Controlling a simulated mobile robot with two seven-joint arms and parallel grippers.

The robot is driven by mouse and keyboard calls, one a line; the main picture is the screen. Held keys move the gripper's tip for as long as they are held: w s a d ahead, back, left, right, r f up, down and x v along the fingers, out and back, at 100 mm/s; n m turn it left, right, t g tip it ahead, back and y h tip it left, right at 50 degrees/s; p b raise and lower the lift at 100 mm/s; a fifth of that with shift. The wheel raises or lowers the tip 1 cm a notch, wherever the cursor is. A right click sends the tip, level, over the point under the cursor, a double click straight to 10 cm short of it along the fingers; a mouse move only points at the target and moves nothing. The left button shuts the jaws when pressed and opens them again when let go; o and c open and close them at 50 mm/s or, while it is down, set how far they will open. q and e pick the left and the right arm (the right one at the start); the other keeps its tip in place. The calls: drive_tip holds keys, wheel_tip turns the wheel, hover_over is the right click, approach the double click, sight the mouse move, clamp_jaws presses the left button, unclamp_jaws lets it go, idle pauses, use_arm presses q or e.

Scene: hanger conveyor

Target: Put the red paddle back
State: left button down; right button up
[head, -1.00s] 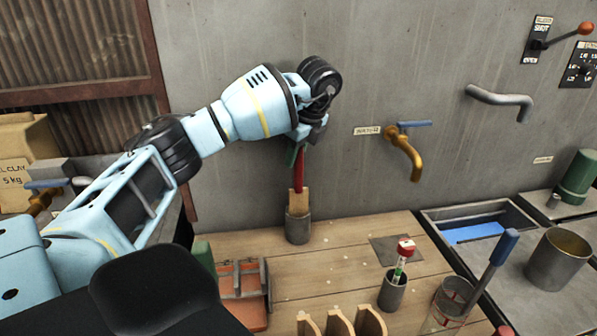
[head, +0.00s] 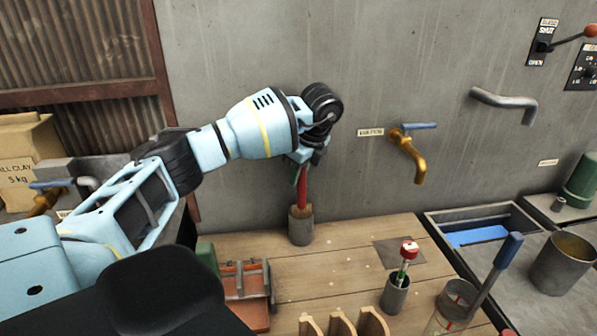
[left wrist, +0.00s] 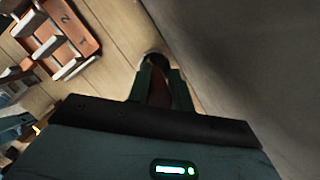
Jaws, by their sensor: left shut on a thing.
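The red paddle (head: 302,187) stands about upright with its lower end inside a grey cylindrical holder (head: 300,230) at the back of the wooden table. A bit of its tan lower part shows at the holder's rim. My left gripper (head: 301,166) is shut on the paddle's upper end, above the holder. In the left wrist view the gripper fingers (left wrist: 156,88) close around the dark red handle (left wrist: 160,93), with the holder's round mouth beyond. Whether the paddle touches the holder's bottom is hidden. My right gripper is not in view.
A brass tap (head: 409,155) sticks out of the wall to the right. On the table are a grey cup (head: 395,295) with a red-topped stick, a reddish rack (head: 247,285) and several wooden pieces (head: 342,325). The table (head: 335,255) right of the holder is clear.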

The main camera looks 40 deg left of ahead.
use_arm(q)
drive_tip(key=c, duration=1.3)
unclamp_jaws()
drive_tip(key=shift+o, duration=0.2)
drive_tip(key=shift+r, duration=0.1)
drive_tip(key=p+v, duration=0.2)
drive_tip(key=v, duration=1)
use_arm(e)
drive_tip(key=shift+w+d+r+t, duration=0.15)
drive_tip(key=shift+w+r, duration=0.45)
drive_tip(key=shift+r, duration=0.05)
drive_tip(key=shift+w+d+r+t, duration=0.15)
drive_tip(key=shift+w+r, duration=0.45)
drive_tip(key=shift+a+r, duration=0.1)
